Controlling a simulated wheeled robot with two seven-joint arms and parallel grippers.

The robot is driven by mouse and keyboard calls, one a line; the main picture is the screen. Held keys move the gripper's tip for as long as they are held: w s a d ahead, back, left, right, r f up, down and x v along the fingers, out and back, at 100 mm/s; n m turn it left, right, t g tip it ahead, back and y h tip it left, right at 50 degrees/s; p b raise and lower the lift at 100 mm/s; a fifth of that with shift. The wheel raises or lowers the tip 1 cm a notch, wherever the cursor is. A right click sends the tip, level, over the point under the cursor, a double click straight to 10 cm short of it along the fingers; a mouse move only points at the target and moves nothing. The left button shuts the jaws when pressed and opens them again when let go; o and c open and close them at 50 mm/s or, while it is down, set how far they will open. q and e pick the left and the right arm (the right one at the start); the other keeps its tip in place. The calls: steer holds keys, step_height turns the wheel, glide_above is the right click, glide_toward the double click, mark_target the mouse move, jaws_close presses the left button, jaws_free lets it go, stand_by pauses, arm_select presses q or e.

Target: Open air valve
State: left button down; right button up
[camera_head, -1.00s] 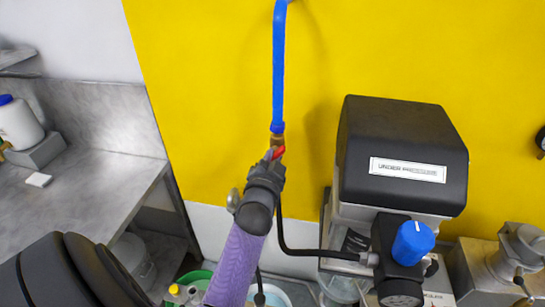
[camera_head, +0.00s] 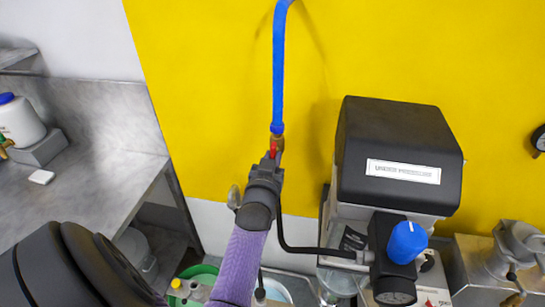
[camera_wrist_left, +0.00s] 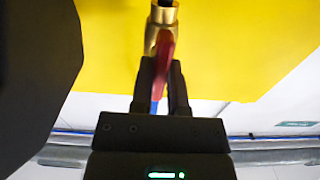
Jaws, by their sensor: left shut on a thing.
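The air valve is a brass fitting (camera_head: 277,142) at the lower end of a blue hose (camera_head: 279,75) in front of the yellow wall. Its red handle (camera_head: 273,153) shows just above my left gripper (camera_head: 268,162) in the head view. In the left wrist view the brass body (camera_wrist_left: 163,14) is at the top. The red handle (camera_wrist_left: 163,52) reaches down from it between the fingers of my left gripper (camera_wrist_left: 161,75), which is shut on it. My right gripper is not in view.
A black-topped machine (camera_head: 398,150) labelled "UNDER PRESSURE", with a blue knob (camera_head: 407,242), stands right of my left arm. A black hose (camera_head: 300,247) runs to it. A metal bench (camera_head: 80,200) with a white bottle (camera_head: 20,122) is at left.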

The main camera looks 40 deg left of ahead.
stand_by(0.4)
arm_select(q)
steer(key=c, duration=0.6)
jaws_free()
steer(key=shift+s+f, duration=0.1)
